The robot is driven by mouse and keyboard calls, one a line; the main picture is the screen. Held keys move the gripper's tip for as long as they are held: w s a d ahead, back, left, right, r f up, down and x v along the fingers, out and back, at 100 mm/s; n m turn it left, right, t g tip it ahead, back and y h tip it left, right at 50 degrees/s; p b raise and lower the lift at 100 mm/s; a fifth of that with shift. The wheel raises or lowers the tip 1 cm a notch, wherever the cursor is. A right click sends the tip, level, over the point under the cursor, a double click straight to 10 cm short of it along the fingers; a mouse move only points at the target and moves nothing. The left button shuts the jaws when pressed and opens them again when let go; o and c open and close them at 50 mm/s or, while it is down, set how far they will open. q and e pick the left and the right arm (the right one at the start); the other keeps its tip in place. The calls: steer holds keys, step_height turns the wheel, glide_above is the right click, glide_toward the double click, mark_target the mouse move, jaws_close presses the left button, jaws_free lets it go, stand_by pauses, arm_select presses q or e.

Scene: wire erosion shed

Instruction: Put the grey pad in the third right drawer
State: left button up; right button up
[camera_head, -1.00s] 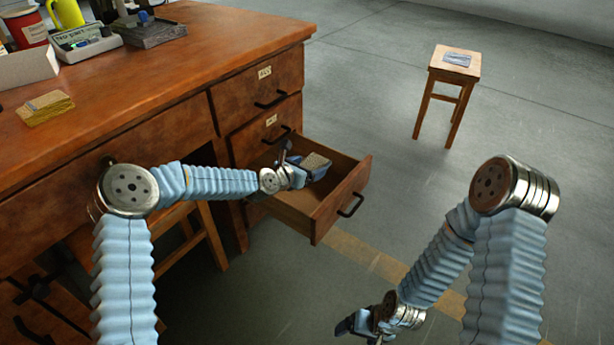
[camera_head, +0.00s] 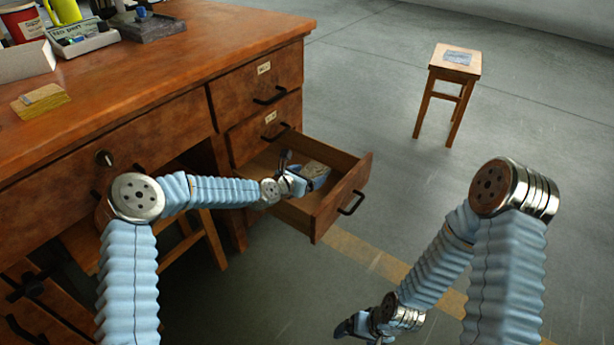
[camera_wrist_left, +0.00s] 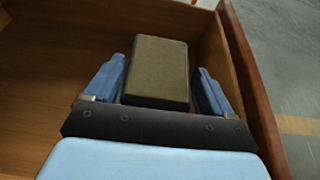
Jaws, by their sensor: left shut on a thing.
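The grey pad (camera_head: 315,168), a small block that looks grey-brown, is between the fingers of my left gripper (camera_head: 307,177). In the left wrist view the pad (camera_wrist_left: 158,72) sits between the two blue fingers (camera_wrist_left: 156,88), and the gripper is shut on it. The third right drawer (camera_head: 327,220) is pulled open, and the pad and gripper are inside its outline, low between its walls. Whether the pad touches the drawer floor cannot be told. My right gripper (camera_head: 354,327) hangs low over the floor, away from the desk; its finger gap is unclear.
Two shut drawers (camera_head: 257,75) sit above the open one. A wooden stool (camera_head: 455,68) stands on clear floor at the back right.

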arm_select(q)
steer(key=o, duration=1.1)
steer(key=shift+r, duration=0.1)
steer(key=shift+r+p, duration=0.25)
steer(key=shift+p, duration=0.2)
steer(key=shift+r+p, duration=0.5)
steer(key=shift+p, duration=0.05)
steer(key=v, duration=1.1)
steer(key=shift+s+a, duration=0.25)
steer(key=shift+s, duration=0.15)
